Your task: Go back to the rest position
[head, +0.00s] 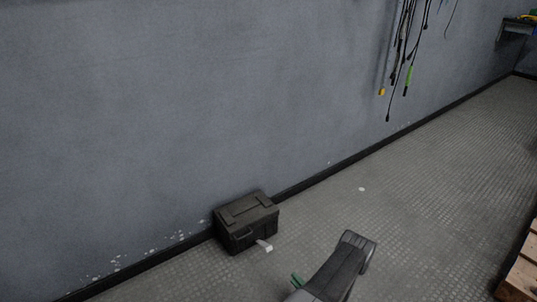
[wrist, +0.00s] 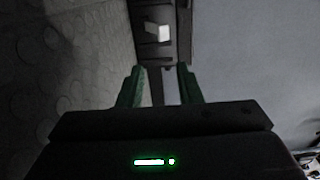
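My gripper (wrist: 160,72) shows in the wrist view with two green fingers standing apart and nothing between them. In the head view only a bit of the green fingers of my gripper (head: 297,281) shows at the bottom edge, beside my grey arm link. The fingers point toward the wall side, with a dark case beyond them and apart from them.
The dark case (head: 246,222) stands on the floor against the grey wall, with a pale tag at its front; it also shows in the wrist view (wrist: 150,12). Cables (head: 408,50) hang on the wall. A wooden pallet (head: 523,275) is at the right edge. The floor between is open.

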